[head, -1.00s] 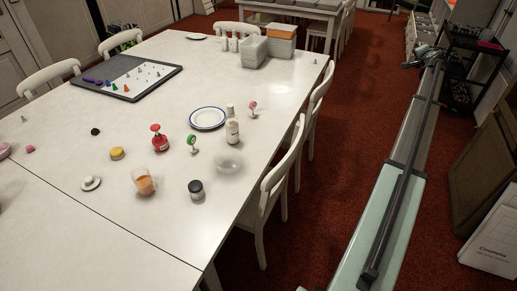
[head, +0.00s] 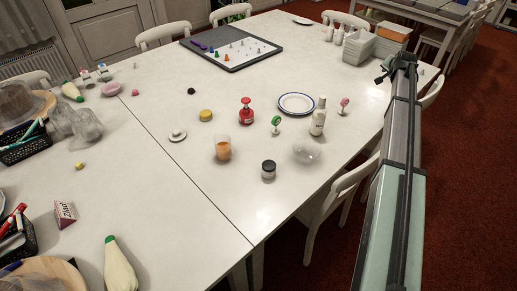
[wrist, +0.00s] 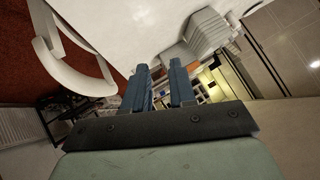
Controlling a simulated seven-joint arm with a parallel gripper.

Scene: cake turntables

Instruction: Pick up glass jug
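Clear glass vessels (head: 86,124) stand close together at the left of the white table in the head view. One may be the glass jug, but their overlapping outlines do not show which. A clear tumbler with orange contents (head: 222,149) and a clear bowl (head: 307,153) stand nearer the middle. My gripper (head: 384,70) is at the far end of my arm, over the table's right side, far from the glass vessels. In the wrist view its two blue fingers (wrist: 159,70) are apart with nothing between them.
Around the glass vessels are a black basket (head: 22,150), a wooden turntable (head: 46,100) and a green-tipped white bottle (head: 72,92). A red dispenser (head: 246,112), a dark jar (head: 268,170) and a plate (head: 296,103) stand mid-table.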

